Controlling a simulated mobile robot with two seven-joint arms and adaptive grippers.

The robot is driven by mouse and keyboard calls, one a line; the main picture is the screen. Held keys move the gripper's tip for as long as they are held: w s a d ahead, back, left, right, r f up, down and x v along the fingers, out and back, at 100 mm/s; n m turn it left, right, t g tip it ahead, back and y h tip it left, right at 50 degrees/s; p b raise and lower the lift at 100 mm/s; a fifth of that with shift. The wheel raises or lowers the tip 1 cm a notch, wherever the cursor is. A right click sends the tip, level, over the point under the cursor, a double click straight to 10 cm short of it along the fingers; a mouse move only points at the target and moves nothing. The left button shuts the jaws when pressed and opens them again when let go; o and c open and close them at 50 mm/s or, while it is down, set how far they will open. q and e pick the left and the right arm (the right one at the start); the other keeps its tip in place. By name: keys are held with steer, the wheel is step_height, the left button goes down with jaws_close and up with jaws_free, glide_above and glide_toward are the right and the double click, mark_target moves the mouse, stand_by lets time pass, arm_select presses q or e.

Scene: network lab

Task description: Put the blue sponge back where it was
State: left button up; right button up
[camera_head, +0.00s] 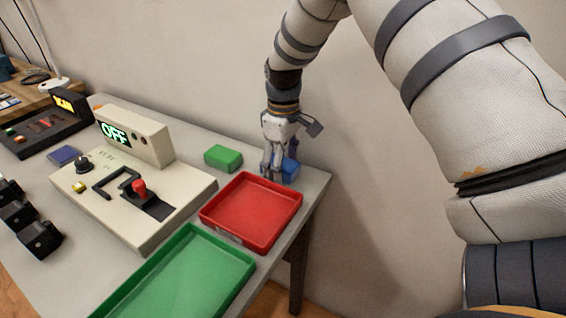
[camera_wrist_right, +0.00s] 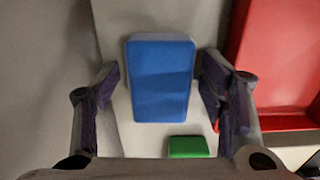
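The blue sponge (camera_head: 291,169) lies on the table's back right corner, behind the red tray, partly hidden by my right gripper (camera_head: 274,176). In the right wrist view the blue sponge (camera_wrist_right: 161,80) shows as an upright rectangle between the two spread fingers of my right gripper (camera_wrist_right: 159,88). A gap shows between the sponge and each finger, so the gripper is open and not holding it. The gripper points down over the table at the sponge. My left gripper is not in view.
A red tray (camera_head: 240,242) stands just in front of the gripper, with a green tray (camera_head: 208,306) nearer. A green block (camera_head: 223,156) lies left of the gripper. A beige console (camera_head: 145,226) with a red-knobbed lever and an "OFF" display stands further left. The wall is close behind.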

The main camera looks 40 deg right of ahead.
steer(key=shift+r, duration=0.1)
step_height(320, 180, up, 12)
steer(key=shift+p, duration=0.45)
